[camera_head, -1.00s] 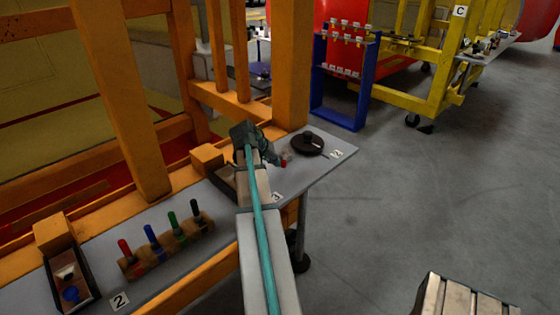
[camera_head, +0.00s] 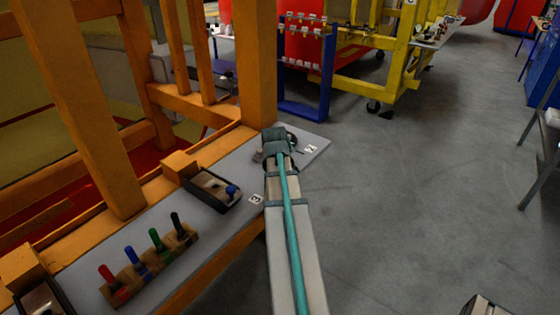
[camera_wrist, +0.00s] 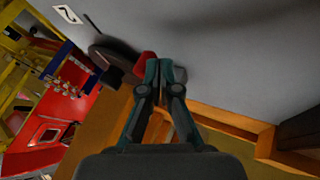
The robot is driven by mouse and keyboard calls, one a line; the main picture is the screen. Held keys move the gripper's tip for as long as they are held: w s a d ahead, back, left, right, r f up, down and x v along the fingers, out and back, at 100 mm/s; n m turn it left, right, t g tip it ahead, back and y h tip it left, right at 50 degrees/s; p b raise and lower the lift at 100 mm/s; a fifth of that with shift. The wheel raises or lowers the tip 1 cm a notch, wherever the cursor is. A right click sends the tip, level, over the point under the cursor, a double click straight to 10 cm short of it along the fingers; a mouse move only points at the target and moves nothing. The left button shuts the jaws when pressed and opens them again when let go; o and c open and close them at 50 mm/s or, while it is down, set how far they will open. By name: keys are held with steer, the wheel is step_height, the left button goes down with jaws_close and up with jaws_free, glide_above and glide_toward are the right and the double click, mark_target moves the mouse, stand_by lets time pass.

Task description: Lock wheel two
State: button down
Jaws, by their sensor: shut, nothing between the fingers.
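A dark round wheel (camera_head: 291,137) lies near the far end of the grey shelf (camera_head: 228,218), beside a small white label (camera_head: 311,149). My arm's end largely hides it in the head view. In the wrist view the dark disc (camera_wrist: 108,52) shows to the left of my gripper (camera_wrist: 160,68). A small red part (camera_wrist: 146,62) shows right behind the fingertips; I cannot tell whether they touch it. The fingers are together and hold nothing. The label also shows in the wrist view (camera_wrist: 67,14).
An open dark box with a blue knob (camera_head: 213,190) and a wooden rack with several coloured pegs (camera_head: 150,260) stand on the shelf. Orange posts (camera_head: 258,60) rise along its left side. A blue rack (camera_head: 306,70) and a yellow frame (camera_head: 385,70) stand beyond. Grey floor lies open to the right.

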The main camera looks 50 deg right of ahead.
steer(key=shift+d, duration=0.35)
stand_by(0.3)
steer(key=shift+s+a, duration=0.1)
steer(key=a, duration=0.2)
steer(key=s+a, duration=0.1)
steer(key=a, duration=0.1)
steer(key=shift+s+a+r, duration=0.15)
steer(key=shift+r, duration=0.05)
steer(key=s+d+b+v, duration=0.1)
steer(key=v, duration=0.8)
steer(key=shift+r, duration=0.25)
